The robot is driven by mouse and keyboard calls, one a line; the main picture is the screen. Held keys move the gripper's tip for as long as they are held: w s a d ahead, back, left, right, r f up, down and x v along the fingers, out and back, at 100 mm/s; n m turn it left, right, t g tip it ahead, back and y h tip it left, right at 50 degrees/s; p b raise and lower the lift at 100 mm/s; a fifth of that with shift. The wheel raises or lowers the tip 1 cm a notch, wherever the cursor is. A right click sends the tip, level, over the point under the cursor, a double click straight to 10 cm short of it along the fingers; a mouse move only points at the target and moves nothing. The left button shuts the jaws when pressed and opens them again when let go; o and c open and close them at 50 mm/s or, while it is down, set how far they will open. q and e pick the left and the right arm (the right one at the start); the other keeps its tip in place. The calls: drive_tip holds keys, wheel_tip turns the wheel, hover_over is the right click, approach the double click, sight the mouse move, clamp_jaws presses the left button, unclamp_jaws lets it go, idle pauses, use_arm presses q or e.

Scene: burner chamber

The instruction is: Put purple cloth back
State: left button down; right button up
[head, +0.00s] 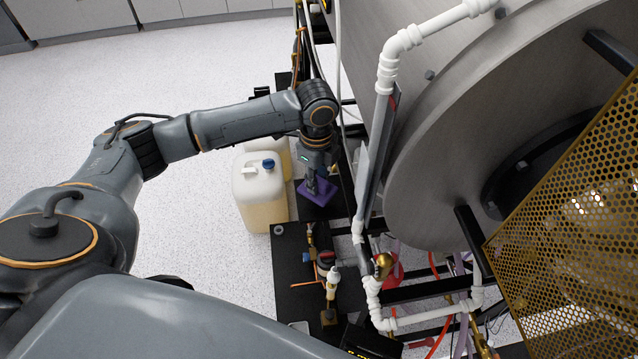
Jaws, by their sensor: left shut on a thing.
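The purple cloth (325,196) lies on or just above a black platform beside the white jerrycans. My left gripper (318,186) points down at the cloth and is shut on it. The fingertips are small here and partly merge with the cloth. I cannot tell whether the cloth still touches the platform. My right gripper is not in view.
Two white jerrycans, the nearer (260,190) with a blue cap, stand left of the cloth. A white pipe (383,75) and the large grey chamber (440,150) rise on the right. A gold perforated panel (570,240) is at the far right. Open floor (150,75) lies left.

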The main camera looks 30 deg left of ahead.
sight(319, 187)
use_arm(q)
drive_tip(key=shift+w+a+f, duration=0.1)
drive_tip(key=shift+w+f, duration=0.3)
drive_tip(key=shift+f, duration=0.15)
wheel_tip(319, 187, down, 2)
drive_tip(key=shift+f+p, duration=0.1)
drive_tip(key=shift+p, duration=0.55)
drive_tip(key=shift+f, duration=0.5)
drive_tip(key=shift+f, duration=0.1)
drive_tip(key=c, duration=1.1)
unclamp_jaws()
drive_tip(key=shift+c, duration=0.2)
wheel_tip(319, 187, up, 11)
drive_tip(key=shift+f+b, duration=0.15)
drive_tip(key=shift+b, duration=0.9)
drive_tip(key=shift+r, duration=0.8)
